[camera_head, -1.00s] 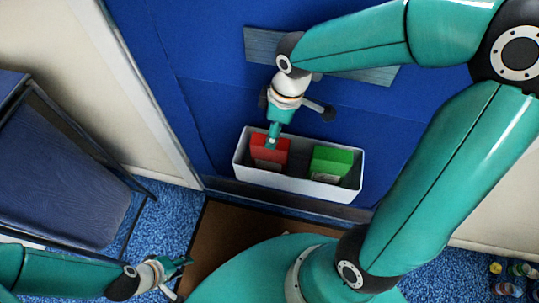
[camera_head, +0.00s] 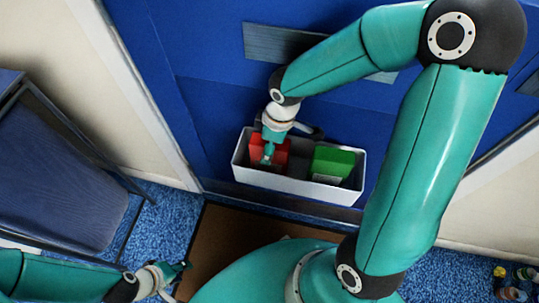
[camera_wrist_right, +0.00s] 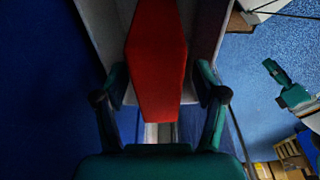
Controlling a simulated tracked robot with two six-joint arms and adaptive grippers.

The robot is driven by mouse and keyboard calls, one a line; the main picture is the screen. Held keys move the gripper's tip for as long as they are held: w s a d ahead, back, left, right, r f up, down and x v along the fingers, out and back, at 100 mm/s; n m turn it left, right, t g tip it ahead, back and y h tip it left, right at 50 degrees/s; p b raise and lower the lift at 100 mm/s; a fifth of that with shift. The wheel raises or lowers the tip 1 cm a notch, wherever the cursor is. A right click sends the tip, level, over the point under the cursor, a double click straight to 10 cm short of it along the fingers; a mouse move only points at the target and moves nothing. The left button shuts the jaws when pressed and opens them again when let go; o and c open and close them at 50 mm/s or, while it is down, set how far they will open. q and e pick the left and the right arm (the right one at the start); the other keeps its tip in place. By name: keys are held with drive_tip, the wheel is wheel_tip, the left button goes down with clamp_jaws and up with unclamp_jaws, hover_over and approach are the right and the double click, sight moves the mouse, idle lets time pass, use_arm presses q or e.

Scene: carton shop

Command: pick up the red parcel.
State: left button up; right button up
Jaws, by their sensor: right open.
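The red parcel (camera_head: 257,149) stands in the left part of a white bin mounted at a blue panel. My right gripper (camera_head: 268,157) is over it and hides part of it. In the right wrist view the red parcel (camera_wrist_right: 156,60) lies between the two spread fingers of the right gripper (camera_wrist_right: 162,88). A gap shows beside the parcel on each side, so the gripper is open. My left gripper (camera_head: 180,281) is at the lower left, away from the bin, with its fingers apart and nothing between them.
The white bin (camera_head: 290,184) also holds a green parcel (camera_head: 333,162) at its right. A brown mat (camera_head: 225,235) lies on the blue carpet below. A dark-framed blue chair or stand (camera_head: 60,180) is at the left. Small coloured items (camera_head: 515,285) lie at the lower right.

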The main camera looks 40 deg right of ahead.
drive_tip(key=shift+f, duration=0.25)
idle(0.3)
clamp_jaws()
idle(0.5)
